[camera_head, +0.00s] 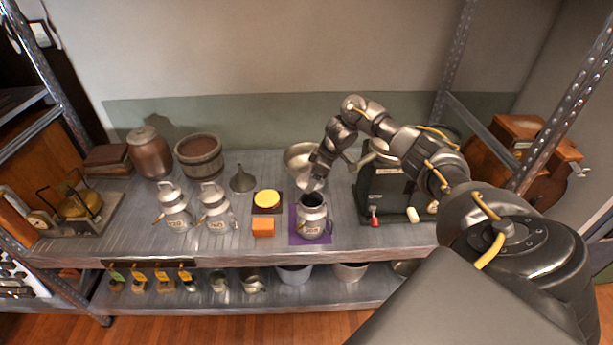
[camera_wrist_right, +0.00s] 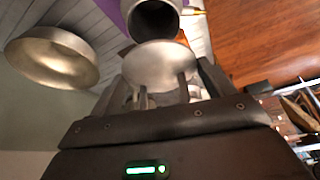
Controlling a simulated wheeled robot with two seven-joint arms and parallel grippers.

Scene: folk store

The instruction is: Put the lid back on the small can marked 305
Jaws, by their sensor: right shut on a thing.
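The small can marked 305 (camera_head: 312,226) stands upright and open on a purple mat (camera_head: 297,236) on the upper shelf. Its dark mouth also shows at the top of the right wrist view (camera_wrist_right: 156,18). My right gripper (camera_head: 316,176) is shut on the metal lid (camera_head: 311,185), just above and slightly behind the can's mouth. In the right wrist view the lid (camera_wrist_right: 160,56) is a pale disc in front of the fingers, appearing apart from the can. My left gripper is not in view.
Two lidded cans (camera_head: 175,212) (camera_head: 216,211) stand to the left. A metal bowl (camera_head: 297,158) lies behind the can, also in the wrist view (camera_wrist_right: 52,57).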

